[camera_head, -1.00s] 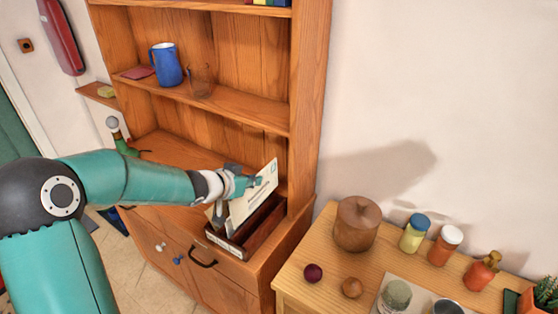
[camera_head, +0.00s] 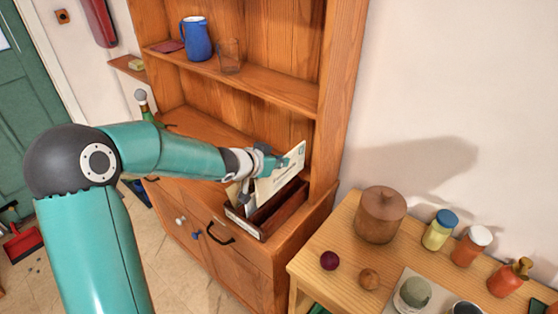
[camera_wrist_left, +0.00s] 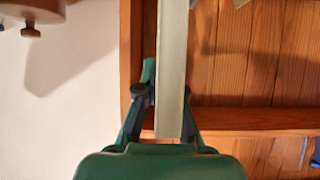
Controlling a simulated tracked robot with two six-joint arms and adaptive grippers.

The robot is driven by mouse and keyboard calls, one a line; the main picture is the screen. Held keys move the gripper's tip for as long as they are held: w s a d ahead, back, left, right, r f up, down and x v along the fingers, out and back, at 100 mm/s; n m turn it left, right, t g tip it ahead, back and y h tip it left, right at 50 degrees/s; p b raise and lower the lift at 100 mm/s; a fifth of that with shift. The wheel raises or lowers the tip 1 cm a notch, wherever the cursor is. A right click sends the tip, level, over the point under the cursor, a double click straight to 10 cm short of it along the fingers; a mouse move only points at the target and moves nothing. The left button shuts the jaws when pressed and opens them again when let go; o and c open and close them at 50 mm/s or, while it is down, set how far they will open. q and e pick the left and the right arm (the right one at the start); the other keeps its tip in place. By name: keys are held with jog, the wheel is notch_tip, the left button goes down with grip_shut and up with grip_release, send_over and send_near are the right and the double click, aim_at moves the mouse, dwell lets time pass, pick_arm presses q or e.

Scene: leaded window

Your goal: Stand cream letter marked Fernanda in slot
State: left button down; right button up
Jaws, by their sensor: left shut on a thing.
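The cream letter (camera_head: 285,180) is upright and slightly tilted in the head view, with writing too small to read. My left gripper (camera_head: 268,164) is shut on it near its upper part. In the left wrist view the letter (camera_wrist_left: 172,70) shows edge-on between the fingers of my left gripper (camera_wrist_left: 165,110). A dark wooden letter rack (camera_head: 285,216) with a pale label on its front stands on the cabinet ledge. The letter's lower edge is at or in the rack; I cannot tell how deep. Another pale item (camera_head: 234,193) shows beside it, partly hidden. My right gripper is not in view.
The wooden cabinet (camera_head: 225,108) has a blue jug (camera_head: 196,40) and a glass (camera_head: 229,58) on a shelf above. A side table (camera_head: 325,262) at right holds a lidded brown pot (camera_head: 380,216), several bottles and two small balls. The cabinet's side panel is close to the letter.

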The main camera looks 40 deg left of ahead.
aim_at(279, 188)
pick_arm(q)
jog(key=shift+f+b, duration=4.3)
jog(key=shift+f, duration=0.9)
jog(key=c, duration=1.2)
grip_release()
jog(key=v, duration=1.2)
jog(key=shift+f, duration=0.1)
